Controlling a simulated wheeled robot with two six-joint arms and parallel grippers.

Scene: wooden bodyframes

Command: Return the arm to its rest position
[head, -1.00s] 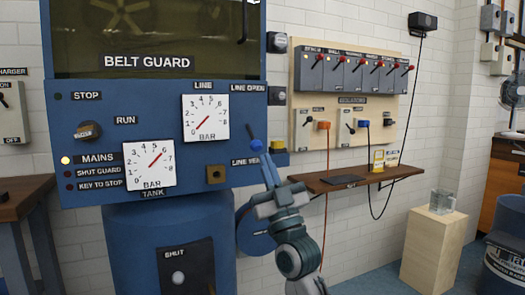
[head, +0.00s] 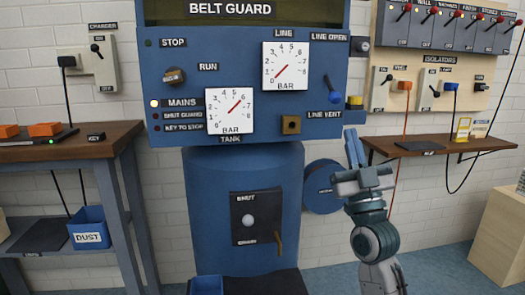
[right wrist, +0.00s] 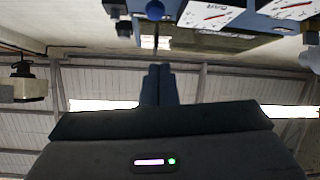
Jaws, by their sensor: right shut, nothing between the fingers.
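My right gripper (head: 354,148) points up, in front of the wall to the right of the blue machine panel (head: 185,55). Its two blue fingers are together and hold nothing. In the right wrist view the fingers (right wrist: 158,85) are also closed against each other, with dark roof behind them. The grey right arm (head: 375,240) comes up from the bottom edge. My left gripper is not in view.
A wooden wall shelf (head: 440,146) is close to the right of the gripper. A blue round part (head: 321,187) of the machine is close to its left. A workbench (head: 70,143) stands at the left, a pale wooden block (head: 500,235) at the right.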

